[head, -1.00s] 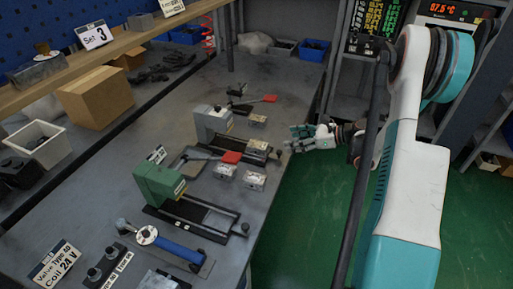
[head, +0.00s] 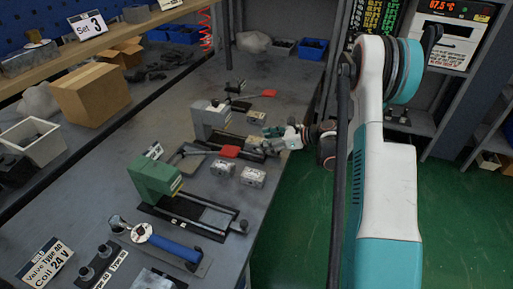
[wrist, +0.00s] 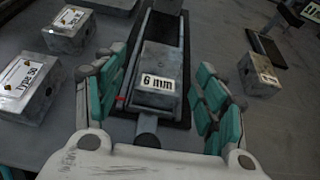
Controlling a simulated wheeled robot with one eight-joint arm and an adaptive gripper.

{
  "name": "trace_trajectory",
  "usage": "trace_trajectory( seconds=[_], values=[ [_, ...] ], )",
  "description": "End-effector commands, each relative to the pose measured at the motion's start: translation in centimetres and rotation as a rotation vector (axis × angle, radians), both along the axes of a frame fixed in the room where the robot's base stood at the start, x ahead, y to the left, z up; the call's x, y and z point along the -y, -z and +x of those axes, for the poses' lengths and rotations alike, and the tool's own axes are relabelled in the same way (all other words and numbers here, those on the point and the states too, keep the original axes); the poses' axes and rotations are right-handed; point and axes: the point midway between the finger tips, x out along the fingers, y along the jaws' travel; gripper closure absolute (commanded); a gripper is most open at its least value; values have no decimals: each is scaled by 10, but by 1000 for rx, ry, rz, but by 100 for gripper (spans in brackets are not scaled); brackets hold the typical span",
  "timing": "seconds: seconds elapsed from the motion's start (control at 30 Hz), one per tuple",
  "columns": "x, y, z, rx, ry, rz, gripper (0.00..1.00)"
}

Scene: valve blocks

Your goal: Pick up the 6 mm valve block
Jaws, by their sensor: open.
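The 6 mm valve block (wrist: 157,72) is a grey metal block with a white "6 mm" label. In the wrist view it sits on a black rail fixture (wrist: 168,28). My gripper (wrist: 160,78) is open, with one teal-padded finger on each side of the block. Gaps show between the fingers and the block, and it is not gripped. In the head view my gripper (head: 275,138) is at the right end of the grey-headed fixture, over the table's right edge, and partly hides the block there.
Other valve blocks lie near: a "Type 50" block (wrist: 25,88) and another (wrist: 68,30) at left, and one (wrist: 258,75) close outside the right finger. A green-headed fixture (head: 155,175) and a blue-handled tool (head: 175,248) lie nearer on the table.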

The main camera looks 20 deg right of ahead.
Motion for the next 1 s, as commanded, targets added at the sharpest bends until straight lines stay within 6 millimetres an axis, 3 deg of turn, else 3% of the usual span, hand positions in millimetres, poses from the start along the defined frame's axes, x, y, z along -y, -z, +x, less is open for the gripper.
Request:
trace_trajectory(
  seconds=[0.1, 0.33, 0.37, 0.63, 0.7, 1.0],
  values=[
    [-11, 7, 10, 0, -1, 0, 35],
    [-12, 6, 12, 0, 1, 0, 35],
    [-12, 6, 11, 0, 1, 0, 37],
    [-12, 6, 11, 0, 0, 0, 96],
    [-12, 5, 11, 1, 0, 1, 100],
    [-12, 1, 11, 1, 0, 1, 100]
  ],
)
